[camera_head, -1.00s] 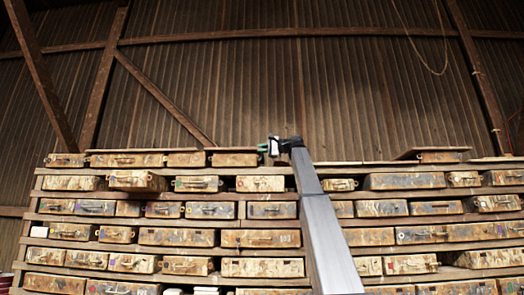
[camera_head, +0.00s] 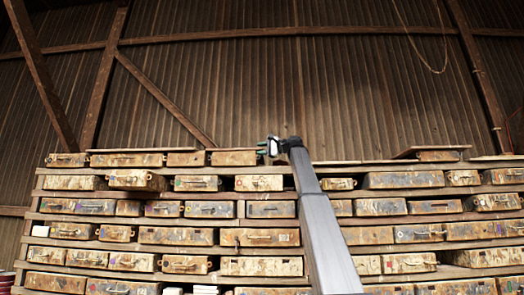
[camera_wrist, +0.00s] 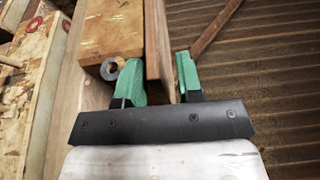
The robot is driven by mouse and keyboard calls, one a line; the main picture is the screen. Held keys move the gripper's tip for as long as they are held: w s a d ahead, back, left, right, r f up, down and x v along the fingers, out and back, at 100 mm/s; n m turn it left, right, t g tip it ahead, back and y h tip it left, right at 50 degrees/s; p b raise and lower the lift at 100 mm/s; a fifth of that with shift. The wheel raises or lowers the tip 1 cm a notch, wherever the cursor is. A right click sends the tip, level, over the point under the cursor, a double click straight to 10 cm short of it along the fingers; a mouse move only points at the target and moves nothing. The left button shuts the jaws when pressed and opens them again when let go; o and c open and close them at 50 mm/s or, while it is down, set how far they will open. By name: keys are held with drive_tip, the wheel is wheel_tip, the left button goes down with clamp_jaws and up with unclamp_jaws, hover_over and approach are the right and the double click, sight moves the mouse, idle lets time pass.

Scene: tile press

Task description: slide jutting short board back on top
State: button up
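The short board is a thin brown plank (camera_head: 230,149) lying on a weathered case in the top row, in the head view. In the wrist view its edge (camera_wrist: 158,40) runs up between the two green fingers of my gripper (camera_wrist: 160,80). The left finger is close beside the board, next to a round metal ring on the case; I cannot tell if it touches. A narrow gap shows between the board and the right finger. My gripper is open, and in the head view it (camera_head: 262,147) is at the board's right end.
The case (camera_head: 235,158) under the board has a metal ring (camera_wrist: 110,68). Stacked shelves of weathered cases fill the lower view. Another thin board (camera_head: 430,149) lies on a case at the right. A corrugated wall (camera_head: 250,90) stands behind; the space above the stack is clear.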

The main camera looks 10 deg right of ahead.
drive_tip(key=shift+f, duration=0.35)
drive_tip(key=v, duration=1)
drive_tip(key=shift+s+d+r, duration=0.15)
drive_tip(key=shift+d+r, duration=0.1)
drive_tip(key=shift+d, duration=0.05)
